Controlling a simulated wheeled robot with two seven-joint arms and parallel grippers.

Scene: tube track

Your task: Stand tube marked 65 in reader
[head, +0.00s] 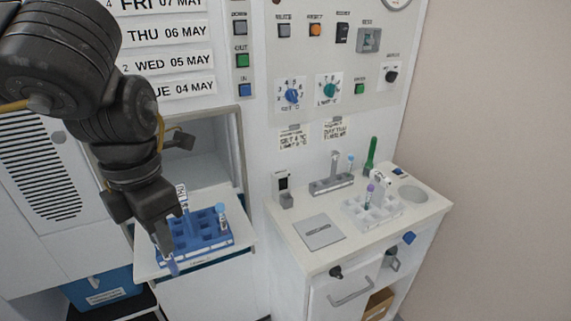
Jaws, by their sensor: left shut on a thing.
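My left gripper (164,236) comes down from the upper left and is shut on a slim thing at the front left of the blue rack (218,241). That thing is mostly hidden by the fingers; I cannot tell whether it is the tube marked 65. A blue-capped tube (221,218) stands in the rack's right part. A small white label with dark marks (182,192) shows just behind the gripper, too small to read. I see no label naming the reader. My right gripper is out of view.
The rack sits on a pull-out shelf (150,262) before an open hatch. A gap separates shelf and counter.

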